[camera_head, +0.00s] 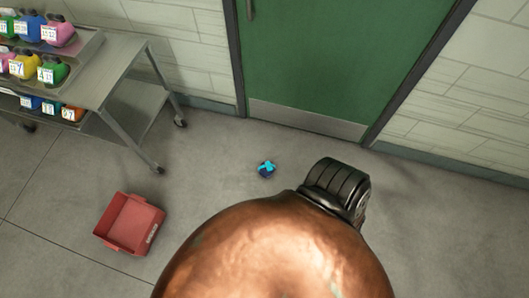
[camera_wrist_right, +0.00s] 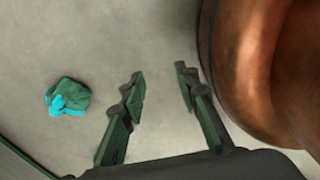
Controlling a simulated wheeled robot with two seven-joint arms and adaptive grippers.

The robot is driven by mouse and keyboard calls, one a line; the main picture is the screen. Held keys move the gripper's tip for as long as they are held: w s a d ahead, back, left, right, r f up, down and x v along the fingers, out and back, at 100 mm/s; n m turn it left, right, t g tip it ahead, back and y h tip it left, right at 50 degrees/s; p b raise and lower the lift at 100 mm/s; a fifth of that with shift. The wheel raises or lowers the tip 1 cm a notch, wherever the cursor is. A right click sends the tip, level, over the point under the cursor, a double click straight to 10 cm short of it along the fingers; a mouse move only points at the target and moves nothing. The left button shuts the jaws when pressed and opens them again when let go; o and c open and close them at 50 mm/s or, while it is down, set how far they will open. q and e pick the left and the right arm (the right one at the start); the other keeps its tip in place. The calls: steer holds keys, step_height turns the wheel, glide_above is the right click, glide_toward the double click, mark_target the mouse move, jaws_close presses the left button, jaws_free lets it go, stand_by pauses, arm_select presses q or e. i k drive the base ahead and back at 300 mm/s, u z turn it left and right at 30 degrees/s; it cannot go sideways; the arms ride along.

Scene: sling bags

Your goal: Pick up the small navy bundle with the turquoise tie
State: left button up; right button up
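The small navy bundle with the turquoise tie (camera_head: 266,169) lies on the grey floor in front of the green door in the head view. In the right wrist view the bundle (camera_wrist_right: 68,97) lies at the left, looking dark green-blue with a bright turquoise tie. My right gripper (camera_wrist_right: 158,82) has its two fingers apart with only floor between them. The bundle lies to the left of both fingers, outside the gap. My right gripper does not show in the head view. My left gripper is in neither view.
A large copper-coloured rounded body (camera_head: 270,255) with a black ribbed part (camera_head: 338,188) fills the lower middle. A red bin (camera_head: 130,224) stands on the floor at left. A metal cart (camera_head: 95,75) holds colourful labelled containers. Floor around the bundle is clear.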

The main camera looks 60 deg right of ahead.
mark_target(266, 168)
steer(key=z, duration=0.5)
steer(key=i, duration=0.7)
steer(key=z, duration=1)
steer(key=i, duration=0.35)
steer(key=z, duration=0.35)
